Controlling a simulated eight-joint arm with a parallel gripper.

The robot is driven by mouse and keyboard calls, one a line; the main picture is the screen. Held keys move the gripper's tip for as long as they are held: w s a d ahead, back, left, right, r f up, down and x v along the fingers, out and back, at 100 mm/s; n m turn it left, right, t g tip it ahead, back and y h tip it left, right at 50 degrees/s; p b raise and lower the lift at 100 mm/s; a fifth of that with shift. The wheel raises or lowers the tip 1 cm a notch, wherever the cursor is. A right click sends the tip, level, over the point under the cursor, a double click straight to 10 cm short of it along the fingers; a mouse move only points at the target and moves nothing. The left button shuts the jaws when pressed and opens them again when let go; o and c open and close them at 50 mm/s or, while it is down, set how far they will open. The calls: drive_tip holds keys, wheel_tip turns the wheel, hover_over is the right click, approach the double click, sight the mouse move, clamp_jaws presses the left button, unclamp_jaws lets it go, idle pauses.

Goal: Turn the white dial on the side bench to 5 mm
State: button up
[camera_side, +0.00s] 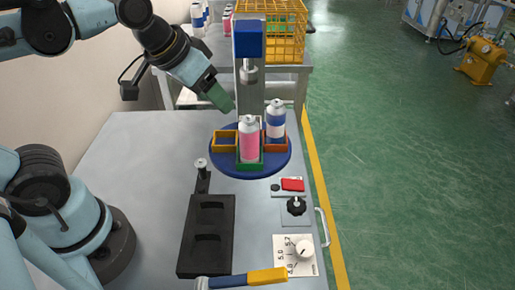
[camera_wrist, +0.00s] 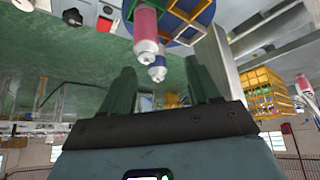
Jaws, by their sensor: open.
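The white dial (camera_side: 304,249) sits on a white scale plate (camera_side: 284,262) at the front right of the bench in the side view. Printed numbers run along the plate's left part, with 5.0 in the middle. The dial's pointer is too small to read. My gripper (camera_side: 221,98) is high at the back left, beside the blue-headed press and far from the dial. In the wrist view my gripper (camera_wrist: 161,88) has its two green fingers apart with nothing held between them. I cannot make out the dial in the wrist view.
A blue turntable (camera_side: 236,173) carries a pink can (camera_side: 249,142) and a blue-and-white can (camera_side: 275,127). The press column (camera_side: 250,92) stands behind it. A black star knob (camera_side: 296,206), red button (camera_side: 292,184), black tray (camera_side: 208,235) and yellow-and-blue handle (camera_side: 250,279) surround the dial's area.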

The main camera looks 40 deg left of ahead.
drive_tip(key=w+d+r+m+g, duration=0.1)
drive_tip(key=w+d+g, duration=0.1)
drive_tip(key=d, duration=0.7)
drive_tip(key=m+g, duration=0.3)
drive_tip(key=g, duration=0.1)
hover_over(306, 247)
drive_tip(key=f, duration=0.2)
drive_tip(key=shift+y, duration=0.3)
wheel_tip(306, 247, down, 17)
drive_tip(key=shift+f, duration=0.1)
drive_tip(key=c, duration=1)
